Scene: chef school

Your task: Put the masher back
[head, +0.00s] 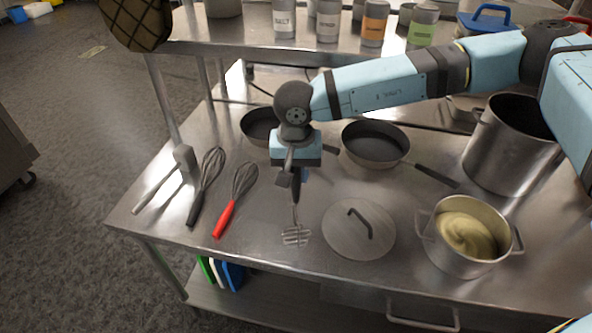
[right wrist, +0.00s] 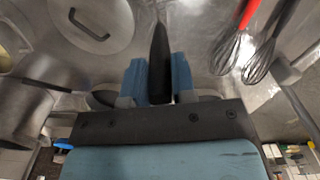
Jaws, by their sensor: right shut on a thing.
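The masher (head: 296,234) has a wire head and a dark handle. My right gripper (head: 297,182) is shut on the handle, and the wire head points down toward the table's front. In the right wrist view the dark handle (right wrist: 160,62) stands between the two blue fingers of the gripper (right wrist: 158,80). Whether the wire head touches the tabletop is hard to tell. My left gripper is not in view.
A red-handled whisk (head: 228,213), a black-handled whisk (head: 199,199) and a mallet (head: 184,160) lie to the left. A lid (head: 340,232) and a pot of mash (head: 431,245) are to the right. Two pans (head: 369,157) and a tall pot (head: 497,160) stand behind.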

